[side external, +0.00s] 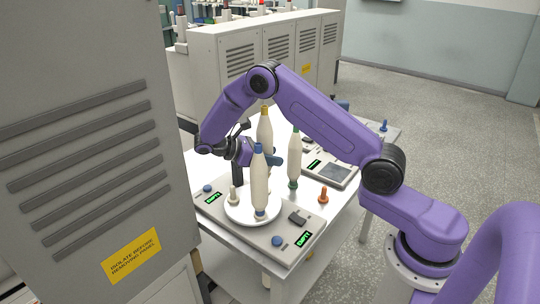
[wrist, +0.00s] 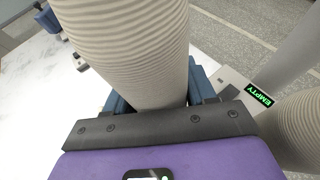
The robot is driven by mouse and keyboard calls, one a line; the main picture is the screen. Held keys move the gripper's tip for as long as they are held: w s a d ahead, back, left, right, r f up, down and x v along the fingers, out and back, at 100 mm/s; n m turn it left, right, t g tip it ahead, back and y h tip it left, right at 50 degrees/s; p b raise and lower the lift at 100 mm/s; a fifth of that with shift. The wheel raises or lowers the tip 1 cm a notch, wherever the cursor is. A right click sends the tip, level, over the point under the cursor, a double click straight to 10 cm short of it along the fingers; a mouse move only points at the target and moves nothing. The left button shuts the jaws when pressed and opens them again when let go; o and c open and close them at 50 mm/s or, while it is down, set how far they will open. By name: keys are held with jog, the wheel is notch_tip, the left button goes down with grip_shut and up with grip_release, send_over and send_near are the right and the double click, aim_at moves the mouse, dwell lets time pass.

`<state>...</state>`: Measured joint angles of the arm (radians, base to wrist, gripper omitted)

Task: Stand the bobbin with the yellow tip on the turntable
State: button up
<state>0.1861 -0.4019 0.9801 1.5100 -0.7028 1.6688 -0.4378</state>
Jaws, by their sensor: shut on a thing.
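The bobbin with the yellow tip (side external: 265,128) is cream and upright, its lower part hidden behind the blue-tipped bobbin (side external: 259,182) in the side view. My gripper (side external: 271,160) is shut on the yellow-tipped bobbin. In the wrist view its ribbed body (wrist: 130,45) fills the space between my blue fingers (wrist: 155,95); its tip is out of that view. The turntable (side external: 238,211) is a round white plate on a grey panel. The blue-tipped bobbin stands at its front. Whether the held bobbin's base touches anything is hidden.
A green-tipped bobbin (side external: 294,160) stands to the right, near an empty orange peg (side external: 323,195). A short cream peg (side external: 233,194) rises at the plate's left. Panels carry blue knobs (side external: 277,241) and green EMPTY displays (side external: 304,240). A grey cabinet (side external: 90,130) stands close at left.

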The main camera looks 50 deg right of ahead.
jog(key=shift+f, duration=2.5)
jog(key=o, duration=1.2)
